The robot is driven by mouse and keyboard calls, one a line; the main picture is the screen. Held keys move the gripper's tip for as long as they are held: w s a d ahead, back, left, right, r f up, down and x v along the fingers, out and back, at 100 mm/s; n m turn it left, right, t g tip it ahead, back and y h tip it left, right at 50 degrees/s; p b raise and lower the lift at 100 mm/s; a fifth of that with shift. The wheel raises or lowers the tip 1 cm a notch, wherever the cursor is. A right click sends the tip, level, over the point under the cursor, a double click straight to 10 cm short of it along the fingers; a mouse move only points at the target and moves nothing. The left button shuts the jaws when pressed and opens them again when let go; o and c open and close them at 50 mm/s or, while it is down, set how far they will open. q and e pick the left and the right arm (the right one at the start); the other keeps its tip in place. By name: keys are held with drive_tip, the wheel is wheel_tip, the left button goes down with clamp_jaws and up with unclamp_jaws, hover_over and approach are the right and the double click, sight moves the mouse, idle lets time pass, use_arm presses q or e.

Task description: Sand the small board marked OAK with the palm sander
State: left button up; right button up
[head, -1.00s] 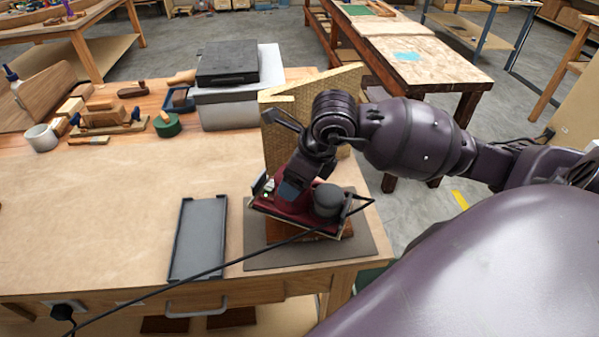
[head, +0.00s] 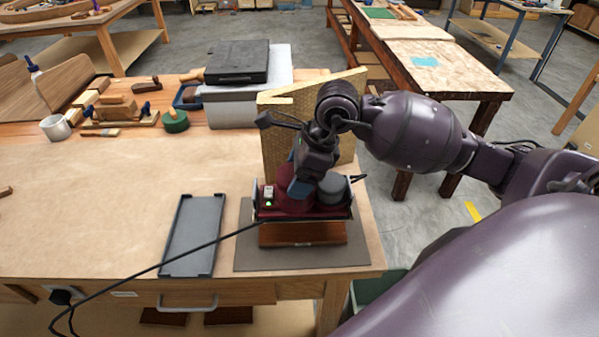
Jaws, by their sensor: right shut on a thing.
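My right gripper (head: 300,187) is shut on the dark red palm sander (head: 291,200), around its upper body. The sander has a dark round canister at its right and a lit green light at its left. It is over the far part of a small reddish-brown board (head: 300,234); I cannot tell whether its pad touches the wood. The board's near part shows, and no OAK mark is readable. The board lies on a dark grey mat (head: 262,261) at the bench's front right corner. My left gripper is not in view.
A black cord runs from the sander across the empty grey tray (head: 193,235) to the bench front. A yellowish panel (head: 349,92) stands right behind the sander. Tools, a mug (head: 56,128) and a stacked case (head: 237,62) stand at the back. The bench's left middle is clear.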

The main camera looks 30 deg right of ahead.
drive_tip(key=shift+f+b, duration=0.45)
drive_tip(key=shift+f, duration=0.5)
drive_tip(key=shift+f+b, duration=0.45)
drive_tip(key=shift+f, duration=0.4)
drive_tip(key=shift+f+b, duration=0.95)
drive_tip(key=shift+f, duration=0.3)
drive_tip(key=shift+f, duration=0.2)
drive_tip(key=shift+f, duration=0.15)
drive_tip(key=shift+s+d+f, duration=0.1)
drive_tip(key=shift+s+d, duration=0.1)
drive_tip(key=shift+d, duration=0.1)
drive_tip(key=shift+s+d+b, duration=0.2)
drive_tip(key=shift+b, duration=0.1)
